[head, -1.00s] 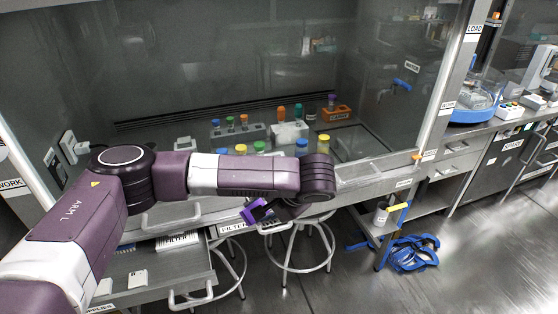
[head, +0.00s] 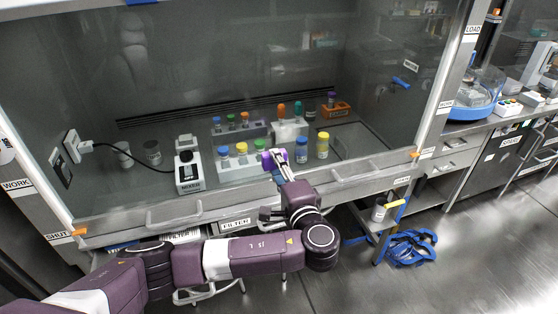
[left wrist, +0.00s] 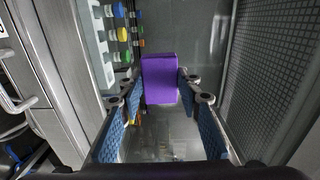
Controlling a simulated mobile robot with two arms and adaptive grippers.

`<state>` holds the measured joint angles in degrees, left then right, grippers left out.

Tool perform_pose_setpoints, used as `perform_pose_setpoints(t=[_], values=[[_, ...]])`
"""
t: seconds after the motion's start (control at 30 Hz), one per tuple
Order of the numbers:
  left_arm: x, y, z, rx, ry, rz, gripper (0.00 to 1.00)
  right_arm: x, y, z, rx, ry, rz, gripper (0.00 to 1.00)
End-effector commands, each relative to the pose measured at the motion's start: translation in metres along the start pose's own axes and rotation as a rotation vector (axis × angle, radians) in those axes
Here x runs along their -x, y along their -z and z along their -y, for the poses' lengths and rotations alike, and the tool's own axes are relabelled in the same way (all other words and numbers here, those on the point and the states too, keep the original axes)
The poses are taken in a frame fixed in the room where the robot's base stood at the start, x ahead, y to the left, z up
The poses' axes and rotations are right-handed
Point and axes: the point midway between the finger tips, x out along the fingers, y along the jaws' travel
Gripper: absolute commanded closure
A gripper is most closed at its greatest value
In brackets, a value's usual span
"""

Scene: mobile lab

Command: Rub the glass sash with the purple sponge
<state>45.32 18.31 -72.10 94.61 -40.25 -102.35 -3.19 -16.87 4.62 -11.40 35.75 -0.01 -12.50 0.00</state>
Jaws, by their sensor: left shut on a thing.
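The glass sash (head: 225,65) of the fume hood is a large clear pane across the head view, with its handled lower rail near the bench edge. My left gripper (head: 273,160) is raised in front of the lower middle of the pane. It is shut on the purple sponge (head: 282,156). In the left wrist view the sponge (left wrist: 160,78) is a purple block between the fingertips of my left gripper (left wrist: 160,88). I cannot tell whether the sponge touches the glass. My right gripper is in neither view.
Behind the glass stand racks with colour-capped bottles, a yellow-capped bottle (head: 323,146), an orange rack (head: 336,109) and a white device (head: 188,172). Rail handles (head: 174,213) stick out below the pane. A small cart with a container (head: 379,211) stands at the lower right.

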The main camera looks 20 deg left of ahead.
Motion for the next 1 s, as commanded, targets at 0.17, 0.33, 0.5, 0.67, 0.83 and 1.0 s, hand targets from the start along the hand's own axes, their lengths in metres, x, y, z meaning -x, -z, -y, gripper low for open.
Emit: perform_pose_setpoints(t=[0.17, 0.33, 0.5, 0.67, 0.83, 1.0], values=[[0.003, 0.005, 0.009, -0.001, 0.038, -0.002, 0.88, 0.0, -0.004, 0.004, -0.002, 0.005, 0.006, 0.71], [-0.01, 0.004, 0.01, 0.0, 0.042, 0.0, 0.88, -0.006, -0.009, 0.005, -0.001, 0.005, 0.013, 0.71], [-0.028, 0.004, 0.01, 0.001, 0.042, 0.0, 0.88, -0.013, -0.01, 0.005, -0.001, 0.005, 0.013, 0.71], [-0.043, 0.004, 0.011, 0.0, 0.042, 0.0, 0.88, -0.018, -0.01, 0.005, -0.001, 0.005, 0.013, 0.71], [-0.052, 0.004, 0.012, 0.001, 0.04, -0.001, 0.88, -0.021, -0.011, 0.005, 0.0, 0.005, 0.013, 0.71], [-0.055, 0.005, 0.012, 0.002, 0.039, -0.002, 0.88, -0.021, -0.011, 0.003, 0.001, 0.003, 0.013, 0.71]])
